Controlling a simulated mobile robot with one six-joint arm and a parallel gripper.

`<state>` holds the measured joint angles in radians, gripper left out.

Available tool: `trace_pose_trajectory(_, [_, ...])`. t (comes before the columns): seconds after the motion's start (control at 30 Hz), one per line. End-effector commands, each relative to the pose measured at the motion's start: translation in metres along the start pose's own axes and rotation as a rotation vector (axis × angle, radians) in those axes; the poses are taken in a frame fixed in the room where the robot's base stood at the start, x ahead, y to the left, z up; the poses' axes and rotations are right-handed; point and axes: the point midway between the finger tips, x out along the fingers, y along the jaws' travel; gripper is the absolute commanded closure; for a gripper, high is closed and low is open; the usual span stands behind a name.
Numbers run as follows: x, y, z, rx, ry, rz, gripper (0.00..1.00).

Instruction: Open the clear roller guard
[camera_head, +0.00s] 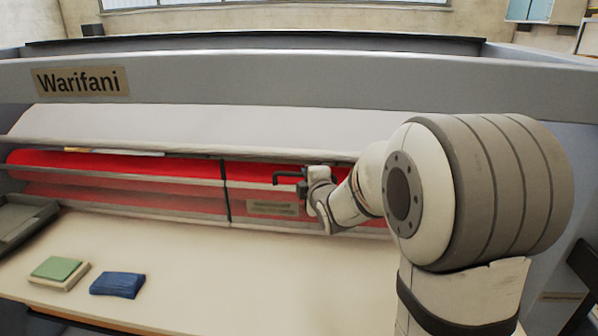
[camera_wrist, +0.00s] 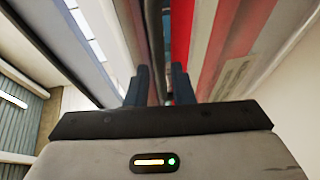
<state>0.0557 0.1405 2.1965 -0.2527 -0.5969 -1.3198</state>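The clear roller guard (camera_head: 125,188) is a long see-through panel in front of the red roller (camera_head: 100,163); it looks lowered. A dark handle (camera_head: 286,174) sticks out at its upper edge, near the middle of the machine. My gripper (camera_head: 307,180) is at the handle's right end, and my wrist partly hides that spot. In the wrist view my gripper's two dark fingers (camera_wrist: 159,76) stand apart, with a dark bar (camera_wrist: 154,30) running between them, apparently the handle. I see a gap beside the bar, and contact is not clear.
A blue cloth (camera_head: 117,285) and a green-topped pad (camera_head: 58,270) lie on the pale table (camera_head: 220,275) at the left front. A grey tray (camera_head: 22,218) sits at the far left. The machine's grey upper beam (camera_head: 300,78) spans above. The table's middle is clear.

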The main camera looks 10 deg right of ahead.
Motion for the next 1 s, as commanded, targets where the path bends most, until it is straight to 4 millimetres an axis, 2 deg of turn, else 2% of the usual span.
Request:
trace_pose_trajectory(0.2, [0.031, 0.001, 0.000, 0.002, -0.001, -0.004, 0.78])
trace_pose_trajectory(0.4, [0.049, 0.001, 0.001, 0.001, -0.001, -0.003, 0.78])
trace_pose_trajectory(0.77, [0.054, 0.000, 0.001, 0.002, -0.002, -0.001, 0.78])
trace_pose_trajectory(1.0, [0.053, 0.000, 0.001, 0.002, -0.003, -0.002, 0.96])
